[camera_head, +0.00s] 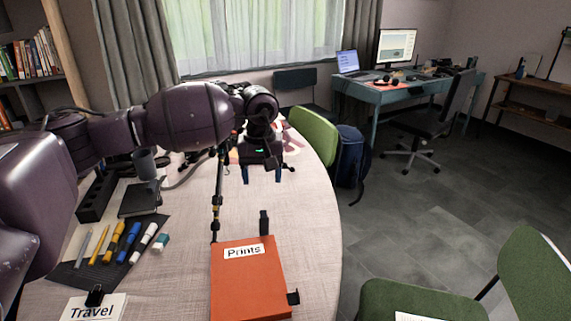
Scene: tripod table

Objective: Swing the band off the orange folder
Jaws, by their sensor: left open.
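The orange folder (247,290), with a white label reading "Prints", lies at the front of the table. A short black piece (264,223) sticks out past its far edge, and a small black tab (293,297) is at its right edge. No band shows crossing the cover; I cannot tell whether either black piece is part of the band. My left gripper (262,176) is open beyond the folder, with its blue-tipped fingers apart, pointing down, with nothing seen between them. My right gripper is not in view.
A thin black and brass leg (216,202) stands by the folder's far left corner. Several pens and markers (121,241) lie on a dark mat at left, near a "Travel" card (95,308). A green chair (314,135) stands behind the table's right edge.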

